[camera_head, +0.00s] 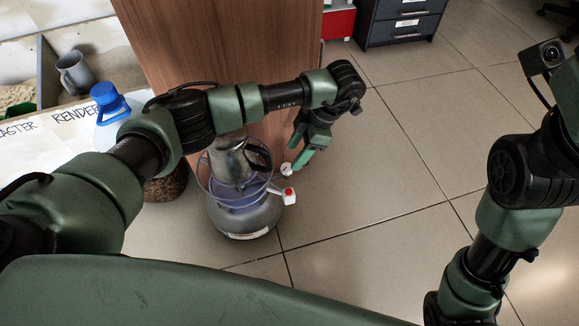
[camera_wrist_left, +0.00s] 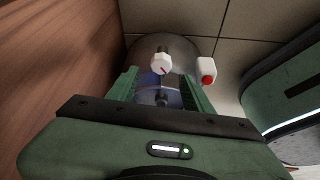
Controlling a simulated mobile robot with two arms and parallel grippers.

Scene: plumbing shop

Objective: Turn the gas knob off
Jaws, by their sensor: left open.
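A grey gas stove (camera_head: 245,216) with a rounded body stands on the floor beside a wooden panel. A metal jug (camera_head: 228,160) with a dark handle stands on it. A small white knob (camera_head: 286,168) is at the stove's side; it also shows in the wrist view (camera_wrist_left: 161,64). Beside it is a white block with a red button (camera_head: 289,196), also in the wrist view (camera_wrist_left: 206,70). My left gripper (camera_head: 297,164) points down at the knob. In the wrist view its open fingers (camera_wrist_left: 163,85) lie either side of the knob's line; contact cannot be told. My right gripper is out of view.
The wooden panel (camera_head: 215,50) rises close behind the stove. A worktop at left holds a grey mug (camera_head: 74,73) and a blue-capped bottle (camera_head: 108,100). A dark drawer unit (camera_head: 398,24) stands at the back. Tiled floor (camera_head: 400,150) is clear to the right.

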